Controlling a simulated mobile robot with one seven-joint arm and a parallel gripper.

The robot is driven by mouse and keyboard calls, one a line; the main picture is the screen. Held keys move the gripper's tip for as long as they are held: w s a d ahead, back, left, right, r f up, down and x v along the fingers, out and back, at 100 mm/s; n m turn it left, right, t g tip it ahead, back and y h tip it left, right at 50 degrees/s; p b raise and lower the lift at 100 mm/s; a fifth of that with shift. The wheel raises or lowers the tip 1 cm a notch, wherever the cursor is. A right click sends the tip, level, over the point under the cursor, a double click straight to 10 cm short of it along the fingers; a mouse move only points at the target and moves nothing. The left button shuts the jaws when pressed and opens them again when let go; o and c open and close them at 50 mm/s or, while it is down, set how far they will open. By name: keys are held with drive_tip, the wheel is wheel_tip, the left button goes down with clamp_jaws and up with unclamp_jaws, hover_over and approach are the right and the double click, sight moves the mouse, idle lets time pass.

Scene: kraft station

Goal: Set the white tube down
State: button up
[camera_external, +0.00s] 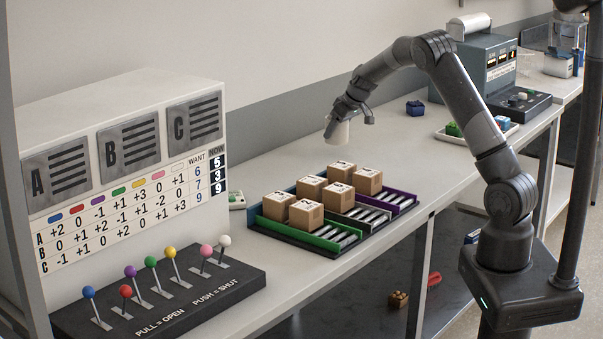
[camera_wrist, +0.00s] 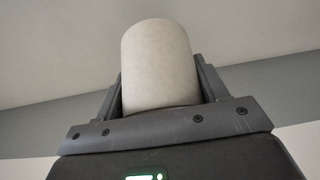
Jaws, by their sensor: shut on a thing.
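The white tube (camera_external: 337,132) is in my gripper (camera_external: 350,112), held in the air above the bench, behind and above the rack of cartons in the external view. In the wrist view the tube (camera_wrist: 160,68) stands between the two dark fingers (camera_wrist: 163,80), which are shut on it. Its rounded outer end points away from the wrist camera. Nothing is seen touching the tube apart from the gripper.
Below is a rack (camera_external: 337,246) with colored lanes, rollers and several brown cartons (camera_external: 306,216). A lever panel (camera_external: 160,300) and a sign board (camera_external: 120,150) stand at left. A dark blue block (camera_external: 415,108), a tray (camera_external: 476,133) and a machine (camera_external: 490,70) stand farther back. Bench top (camera_external: 270,165) behind the rack is bare.

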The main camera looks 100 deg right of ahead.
sight(334, 142)
drive_tip(key=shift+w+f, duration=0.4)
drive_tip(key=shift+w, duration=0.1)
drive_tip(key=shift+f, duration=1.95)
drive_tip(key=shift+f, duration=0.15)
drive_tip(key=o, duration=0.9)
drive_tip(key=shift+o, duration=0.2)
